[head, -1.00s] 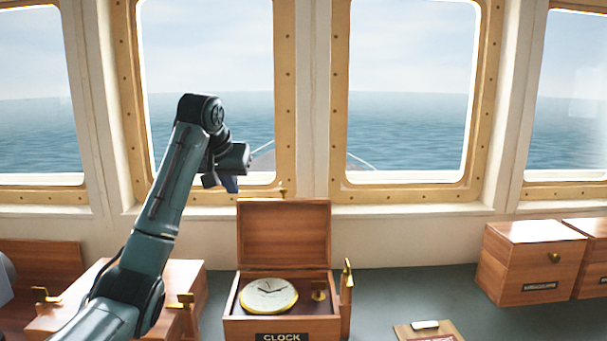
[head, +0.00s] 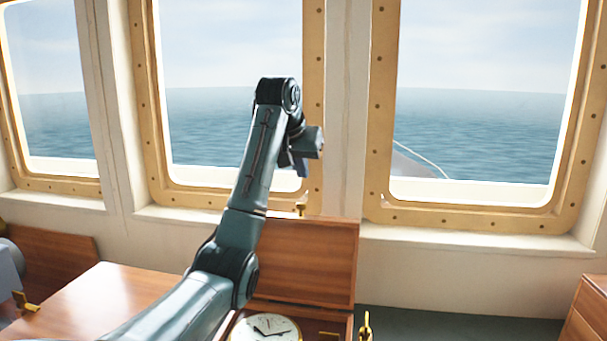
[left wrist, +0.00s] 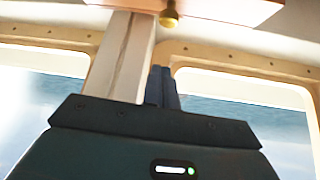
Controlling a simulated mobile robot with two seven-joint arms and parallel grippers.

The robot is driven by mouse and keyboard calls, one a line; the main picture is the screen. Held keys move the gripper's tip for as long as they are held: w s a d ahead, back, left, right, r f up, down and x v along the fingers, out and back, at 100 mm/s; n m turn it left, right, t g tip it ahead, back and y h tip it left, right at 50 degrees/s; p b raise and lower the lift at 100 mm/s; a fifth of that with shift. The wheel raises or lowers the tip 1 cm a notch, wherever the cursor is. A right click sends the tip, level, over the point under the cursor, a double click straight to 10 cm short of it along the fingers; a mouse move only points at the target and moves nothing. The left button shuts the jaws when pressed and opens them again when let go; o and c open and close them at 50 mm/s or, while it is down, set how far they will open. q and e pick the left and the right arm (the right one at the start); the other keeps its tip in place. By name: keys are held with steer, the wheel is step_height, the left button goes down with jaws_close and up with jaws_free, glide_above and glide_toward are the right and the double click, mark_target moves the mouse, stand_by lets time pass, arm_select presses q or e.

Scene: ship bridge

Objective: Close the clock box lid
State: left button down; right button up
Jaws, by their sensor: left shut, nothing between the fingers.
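The clock box lid (head: 315,262) stands open and upright at the back of its wooden box, with a brass catch (head: 300,209) on its top edge. The white-faced clock (head: 265,328) lies inside the box, cut off by the bottom of the head view. My left arm crosses in front of the lid's left part. My left gripper (head: 303,168) is above the lid, apart from it in the picture. Its dark blue fingers (left wrist: 162,88) are shut and empty in the left wrist view. A wooden edge with a brass knob (left wrist: 169,16), likely the lid, shows there at the top.
Another wooden box (head: 130,290) stands left of the clock box, partly behind my arm. Part of a wooden box (head: 590,310) shows at the lower right.

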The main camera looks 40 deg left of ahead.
arm_select(q)
steer(key=shift+w+f+p, duration=0.2)
steer(key=shift+f+p, duration=0.45)
steer(key=shift+f, duration=1)
steer(key=shift+w+f+p, duration=0.2)
steer(key=shift+f+p, duration=0.4)
steer(key=shift+f, duration=1)
arm_select(e)
steer(key=shift+w+r, duration=0.25)
steer(key=shift+r, duration=0.35)
steer(key=shift+d+f, duration=0.1)
